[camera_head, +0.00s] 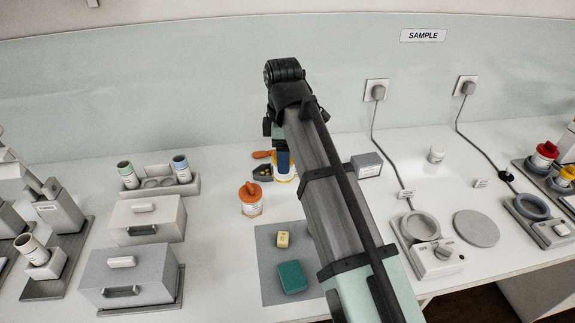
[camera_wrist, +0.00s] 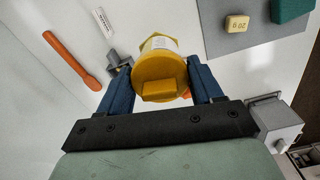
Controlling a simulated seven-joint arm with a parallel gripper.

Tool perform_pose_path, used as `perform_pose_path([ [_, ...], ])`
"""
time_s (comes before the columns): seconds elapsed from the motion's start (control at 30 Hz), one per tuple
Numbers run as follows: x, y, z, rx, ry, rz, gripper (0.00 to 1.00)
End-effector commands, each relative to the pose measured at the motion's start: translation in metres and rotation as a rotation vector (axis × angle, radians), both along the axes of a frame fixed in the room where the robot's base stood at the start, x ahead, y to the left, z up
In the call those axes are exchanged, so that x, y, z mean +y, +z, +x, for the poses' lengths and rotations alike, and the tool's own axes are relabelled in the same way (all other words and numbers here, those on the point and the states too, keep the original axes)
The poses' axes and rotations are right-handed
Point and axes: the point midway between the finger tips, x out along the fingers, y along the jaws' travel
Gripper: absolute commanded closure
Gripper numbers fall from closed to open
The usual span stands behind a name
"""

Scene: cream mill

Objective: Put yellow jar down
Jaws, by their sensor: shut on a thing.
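The yellow jar (camera_wrist: 160,67) is between the two blue fingers of my gripper (camera_wrist: 158,88) in the wrist view, its yellow lid with a raised bar facing the camera. A white label shows on its side. In the head view the jar (camera_head: 284,178) is mostly hidden behind my arm and gripper (camera_head: 283,160), near the back of the bench. My gripper is shut on the jar. I cannot tell whether the jar's base touches the bench.
An orange-lidded jar (camera_head: 251,197) stands left of my arm. A grey mat (camera_head: 270,262) holds a yellow block (camera_head: 283,239) and a green block (camera_head: 292,277). An orange spatula (camera_wrist: 70,60) lies near my gripper. A grey box (camera_head: 366,165) stands to the right.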

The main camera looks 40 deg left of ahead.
Motion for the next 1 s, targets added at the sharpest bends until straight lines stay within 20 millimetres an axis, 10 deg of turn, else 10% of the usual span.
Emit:
perform_pose_path([
  [0.47, -0.012, 0.013, 0.015, 0.001, -0.028, -0.001, 0.63],
  [1.0, -0.123, 0.004, 0.138, 0.000, -0.272, 0.000, 0.63],
])
